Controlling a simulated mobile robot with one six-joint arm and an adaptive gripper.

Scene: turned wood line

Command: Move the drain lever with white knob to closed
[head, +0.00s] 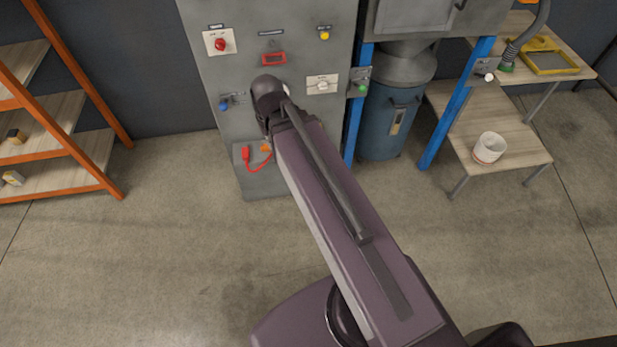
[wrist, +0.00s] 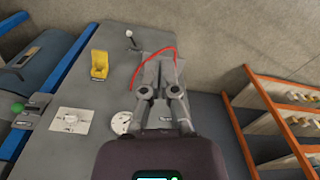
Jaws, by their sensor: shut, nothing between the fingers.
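In the wrist view a short lever with a white knob (wrist: 129,34) stands on the grey cabinet near its lower end, beyond my fingertips and a little left. Its dark stem slants slightly; whether this is open or closed I cannot tell. In the head view my arm seems to hide it. Another white-knobbed lever (head: 489,77) sits on a small plate on the right blue post in the head view. Which one is the drain lever is not labelled legibly. My gripper (wrist: 160,62) is shut and empty, apart from the lever; my arm hides its fingers in the head view.
A red cord (wrist: 147,66) loops near my fingers. A yellow holder (wrist: 99,64), gauge (wrist: 122,121) and rotary switch (wrist: 72,121) are on the cabinet. Orange shelving (head: 75,150) stands left; the floor (head: 150,260) is clear.

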